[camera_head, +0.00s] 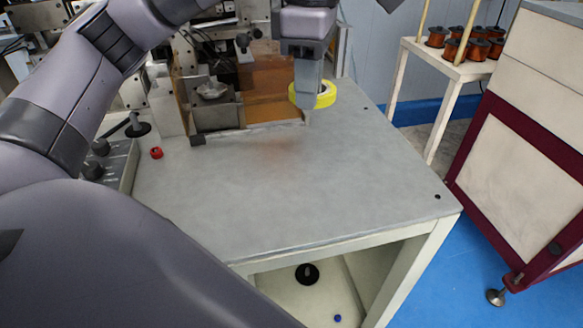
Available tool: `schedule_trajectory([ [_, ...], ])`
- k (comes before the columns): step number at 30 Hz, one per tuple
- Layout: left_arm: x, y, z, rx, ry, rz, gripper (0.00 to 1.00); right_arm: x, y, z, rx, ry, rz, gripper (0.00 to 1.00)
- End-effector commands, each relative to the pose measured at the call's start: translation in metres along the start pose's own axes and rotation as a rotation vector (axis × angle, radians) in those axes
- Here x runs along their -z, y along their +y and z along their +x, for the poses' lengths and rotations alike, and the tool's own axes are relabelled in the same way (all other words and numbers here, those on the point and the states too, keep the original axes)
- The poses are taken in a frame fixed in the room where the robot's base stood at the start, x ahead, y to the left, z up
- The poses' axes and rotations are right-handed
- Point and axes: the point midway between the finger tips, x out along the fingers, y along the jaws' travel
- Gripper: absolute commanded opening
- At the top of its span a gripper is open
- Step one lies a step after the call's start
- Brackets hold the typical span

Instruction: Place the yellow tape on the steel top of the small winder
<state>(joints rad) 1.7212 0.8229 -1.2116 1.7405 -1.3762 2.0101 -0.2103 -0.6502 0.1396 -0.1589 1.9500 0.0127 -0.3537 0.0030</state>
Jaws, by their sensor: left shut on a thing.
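The yellow tape (325,97) is a bright ring near the back right of the winder's grey steel top (250,185). My left gripper (307,116) points down at it and is shut on the tape, with its fingers covering part of the ring. The fingertips are close to the steel top. I cannot tell whether the tape touches the steel or is held just above it. My right gripper is not in view.
Copper coils (470,45) stand on a white side table (440,62). The front of the top is clear.

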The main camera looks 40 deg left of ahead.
Motion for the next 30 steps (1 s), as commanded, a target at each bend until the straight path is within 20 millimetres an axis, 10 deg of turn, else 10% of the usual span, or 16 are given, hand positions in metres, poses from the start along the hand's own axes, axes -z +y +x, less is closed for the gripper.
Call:
schedule_trajectory([
  [15, 0.001, -0.001, 0.112, 0.003, 0.002, -0.002, 0.0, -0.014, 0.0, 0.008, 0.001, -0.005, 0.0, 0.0],
  [30, 0.001, -0.001, 0.172, 0.003, 0.001, 0.0, 0.0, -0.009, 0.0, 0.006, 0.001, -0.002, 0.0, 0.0],
])
